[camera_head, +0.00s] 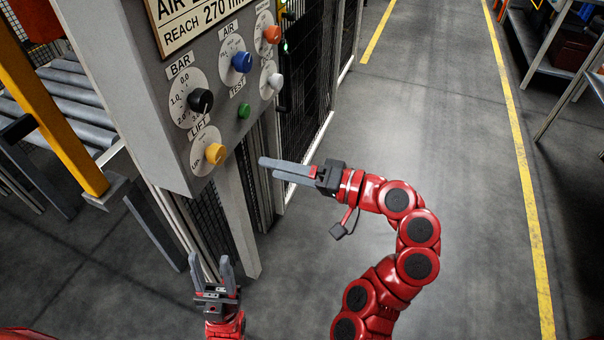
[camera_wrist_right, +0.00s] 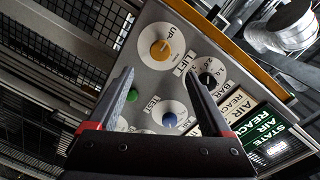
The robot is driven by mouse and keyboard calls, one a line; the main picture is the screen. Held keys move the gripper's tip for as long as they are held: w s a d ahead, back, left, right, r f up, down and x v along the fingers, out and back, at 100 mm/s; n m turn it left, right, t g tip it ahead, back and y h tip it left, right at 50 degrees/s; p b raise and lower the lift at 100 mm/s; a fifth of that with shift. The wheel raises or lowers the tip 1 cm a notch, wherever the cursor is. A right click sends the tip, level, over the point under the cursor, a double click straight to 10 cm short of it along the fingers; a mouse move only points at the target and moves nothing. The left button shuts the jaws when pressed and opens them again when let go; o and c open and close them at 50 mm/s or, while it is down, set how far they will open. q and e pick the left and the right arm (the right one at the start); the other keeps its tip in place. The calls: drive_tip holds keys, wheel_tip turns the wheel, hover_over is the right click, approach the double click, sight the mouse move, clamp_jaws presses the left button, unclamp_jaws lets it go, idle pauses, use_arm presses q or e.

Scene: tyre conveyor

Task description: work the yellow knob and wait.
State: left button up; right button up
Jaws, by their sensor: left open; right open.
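The yellow knob (camera_head: 215,153) sits on a white dial marked LIFT at the lower left of the grey control panel (camera_head: 230,105). It also shows in the right wrist view (camera_wrist_right: 160,50), above and between my fingertips but apart from them. My right gripper (camera_head: 264,167) is open and empty, its fingers pointing left toward the panel, right of the yellow knob. It also shows in the right wrist view (camera_wrist_right: 162,90). My left gripper (camera_head: 210,262) is open and empty, pointing up, below the panel.
The panel also carries a black BAR knob (camera_head: 200,101), a blue AIR knob (camera_head: 242,62), a red-orange knob (camera_head: 272,34), a white knob (camera_head: 275,81) and a green button (camera_head: 244,111). A roller conveyor (camera_head: 55,90) stands left. The floor (camera_head: 450,200) at right is clear.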

drive_tip(key=shift+v, duration=2.25)
